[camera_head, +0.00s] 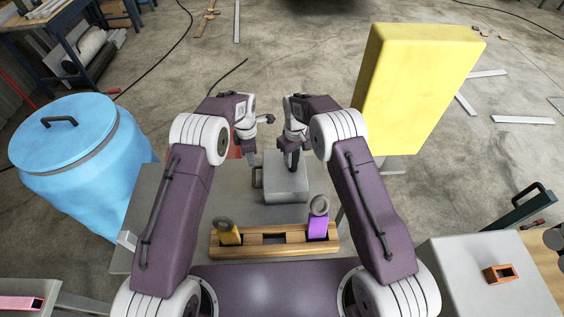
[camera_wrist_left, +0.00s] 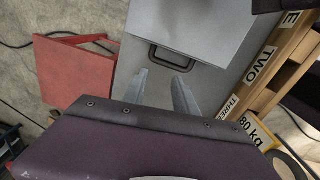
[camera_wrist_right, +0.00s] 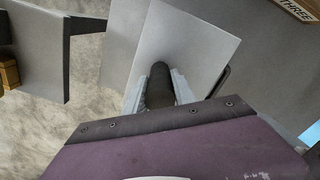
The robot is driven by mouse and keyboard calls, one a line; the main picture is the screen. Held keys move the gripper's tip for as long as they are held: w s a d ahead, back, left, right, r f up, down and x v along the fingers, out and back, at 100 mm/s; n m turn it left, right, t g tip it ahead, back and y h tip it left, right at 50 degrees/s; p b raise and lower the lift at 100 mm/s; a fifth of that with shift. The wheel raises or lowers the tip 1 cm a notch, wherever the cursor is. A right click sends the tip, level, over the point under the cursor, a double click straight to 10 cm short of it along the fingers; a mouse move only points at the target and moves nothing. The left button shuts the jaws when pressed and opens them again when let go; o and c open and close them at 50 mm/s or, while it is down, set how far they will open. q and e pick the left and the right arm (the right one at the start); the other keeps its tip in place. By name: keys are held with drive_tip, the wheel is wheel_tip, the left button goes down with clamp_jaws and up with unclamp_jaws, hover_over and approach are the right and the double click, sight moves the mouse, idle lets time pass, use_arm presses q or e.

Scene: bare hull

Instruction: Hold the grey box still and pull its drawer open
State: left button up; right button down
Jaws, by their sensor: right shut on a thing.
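The grey box (camera_head: 288,185) stands on the grey table in front of me. A dark bracket-shaped drawer handle (camera_wrist_left: 172,58) is on its left side in the head view (camera_head: 257,177). My left gripper (camera_head: 252,160) is open and empty beside that side; in the left wrist view its two fingers (camera_wrist_left: 160,86) point toward the handle, apart from it. My right gripper (camera_head: 293,160) is above the box, shut on a dark upright post (camera_wrist_right: 160,80) on the box's top (camera_wrist_right: 198,40). No drawer gap shows; the arms hide part of the box.
A wooden rack (camera_head: 272,240) with labelled slots stands nearer me, holding a yellow weight (camera_head: 229,236) and a purple weight (camera_head: 318,227). A red panel (camera_wrist_left: 75,68) is beyond the table edge. A blue drum (camera_head: 85,170) stands left, a tall yellow block (camera_head: 412,90) right.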

use_arm(q)
drive_tip(key=w+a+f+m+t+y, duration=0.2)
drive_tip(key=w+a+m+t, duration=0.1)
drive_tip(key=a+m, duration=0.1)
drive_tip(key=m+t+h, duration=0.1)
drive_tip(key=m+h, duration=0.3)
drive_tip(key=m, duration=1.1)
approach(254, 177)
drive_tip(key=x, duration=0.8)
drive_tip(key=shift+a, duration=0.1)
drive_tip(key=shift+r, duration=0.1)
clamp_jaws()
